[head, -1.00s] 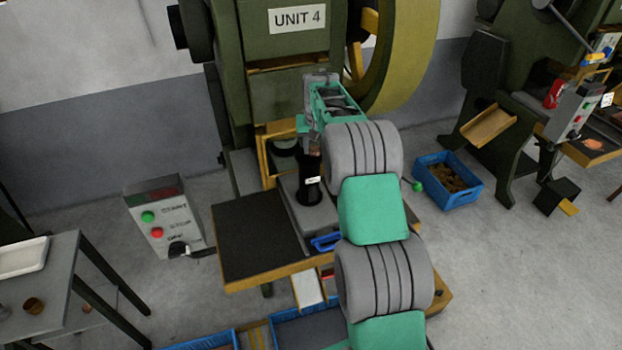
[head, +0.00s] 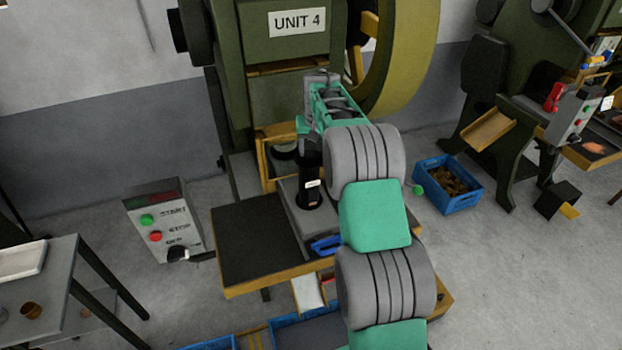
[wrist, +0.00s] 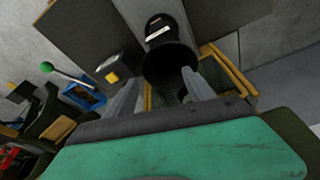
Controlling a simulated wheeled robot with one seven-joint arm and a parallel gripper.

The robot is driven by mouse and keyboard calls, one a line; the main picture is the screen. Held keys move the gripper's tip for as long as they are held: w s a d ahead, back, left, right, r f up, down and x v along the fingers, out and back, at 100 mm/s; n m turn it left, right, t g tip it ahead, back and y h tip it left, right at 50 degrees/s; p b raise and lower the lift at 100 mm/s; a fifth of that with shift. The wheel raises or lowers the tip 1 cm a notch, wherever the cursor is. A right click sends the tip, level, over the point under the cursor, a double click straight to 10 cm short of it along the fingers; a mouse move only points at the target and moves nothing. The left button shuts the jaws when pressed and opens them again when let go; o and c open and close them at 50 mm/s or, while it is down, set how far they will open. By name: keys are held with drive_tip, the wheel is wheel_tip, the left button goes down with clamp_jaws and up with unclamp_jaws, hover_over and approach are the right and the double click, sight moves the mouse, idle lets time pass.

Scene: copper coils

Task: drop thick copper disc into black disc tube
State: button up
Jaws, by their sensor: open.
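The black disc tube (head: 310,187) stands upright on the press bed of Unit 4, with a small white label on its side. It also shows in the wrist view (wrist: 166,48), just beyond my fingers. My gripper (wrist: 160,92) is open, with its two grey fingers apart near the wide dark end of the tube. I see nothing held between the fingers. In the head view my arm reaches toward the press and the fingertips are hard to make out beside the tube. I cannot make out the thick copper disc in either view.
The press with its yellow flywheel (head: 405,60) stands behind the tube. A control box (head: 165,222) is left of the black-topped press table (head: 250,245). A blue crate (head: 448,185) is on the floor at right. A grey side table (head: 50,285) holds a small copper-coloured cup (head: 31,310).

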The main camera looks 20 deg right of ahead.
drive_tip(key=b+v, duration=0.1)
drive_tip(key=v, duration=0.5)
drive_tip(key=shift+s+r, duration=0.15)
drive_tip(key=shift+r, duration=0.1)
